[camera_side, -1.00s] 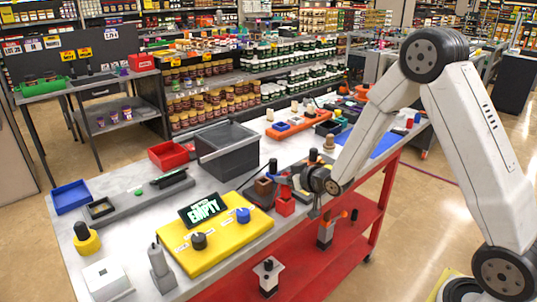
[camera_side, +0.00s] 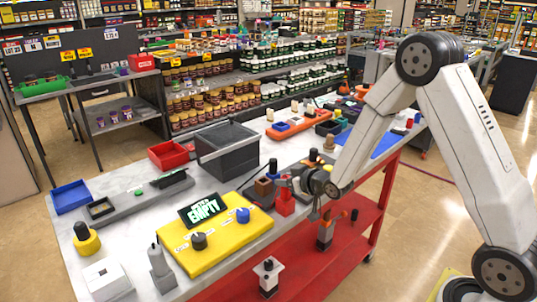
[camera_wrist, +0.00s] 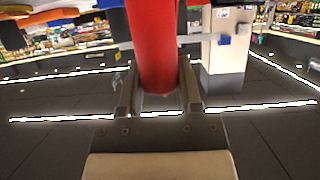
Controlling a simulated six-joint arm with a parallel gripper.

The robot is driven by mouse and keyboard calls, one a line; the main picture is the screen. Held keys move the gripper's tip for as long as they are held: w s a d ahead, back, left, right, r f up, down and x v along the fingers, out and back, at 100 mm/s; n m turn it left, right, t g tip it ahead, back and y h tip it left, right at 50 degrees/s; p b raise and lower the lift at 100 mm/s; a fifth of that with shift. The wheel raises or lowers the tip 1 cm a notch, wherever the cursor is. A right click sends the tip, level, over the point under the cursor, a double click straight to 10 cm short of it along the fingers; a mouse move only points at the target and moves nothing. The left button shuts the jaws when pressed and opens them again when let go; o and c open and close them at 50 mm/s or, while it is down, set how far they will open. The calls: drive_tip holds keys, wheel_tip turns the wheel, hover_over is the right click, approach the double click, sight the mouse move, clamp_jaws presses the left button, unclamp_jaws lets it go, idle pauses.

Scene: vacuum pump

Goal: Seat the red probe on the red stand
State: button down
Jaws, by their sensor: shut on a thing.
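The red probe shows in the wrist view as a red cylinder (camera_wrist: 155,45) between the two fingers of my gripper (camera_wrist: 156,88). My gripper is shut on it. In the side view my gripper (camera_side: 292,181) points left over the work table, at the red stand (camera_side: 286,204). Red shows at the fingertips right above the stand, and the two reds nearly merge there. I cannot tell whether the probe touches the stand or is apart from it. The fingers hide part of the probe.
A brown block (camera_side: 263,187) stands just left of the stand. A dark grey bin (camera_side: 226,148) stands behind. A red shelf (camera_side: 330,235) lies below the table.

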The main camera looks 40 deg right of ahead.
drive_tip(key=shift+c, duration=1)
unclamp_jaws()
drive_tip(key=shift+r, duration=0.15)
drive_tip(key=shift+r, duration=4.35)
drive_tip(key=s+a+f+g, duration=0.2)
drive_tip(key=s+g, duration=0.1)
drive_tip(key=s, duration=0.4)
drive_tip(key=s+a+f+g, duration=0.2)
drive_tip(key=s+f+g, duration=0.1)
drive_tip(key=s, duration=0.5)
drive_tip(key=s+a+f+g, duration=0.2)
drive_tip(key=s+g, duration=0.3)
drive_tip(key=s, duration=0.3)
drive_tip(key=shift+a+f, duration=0.25)
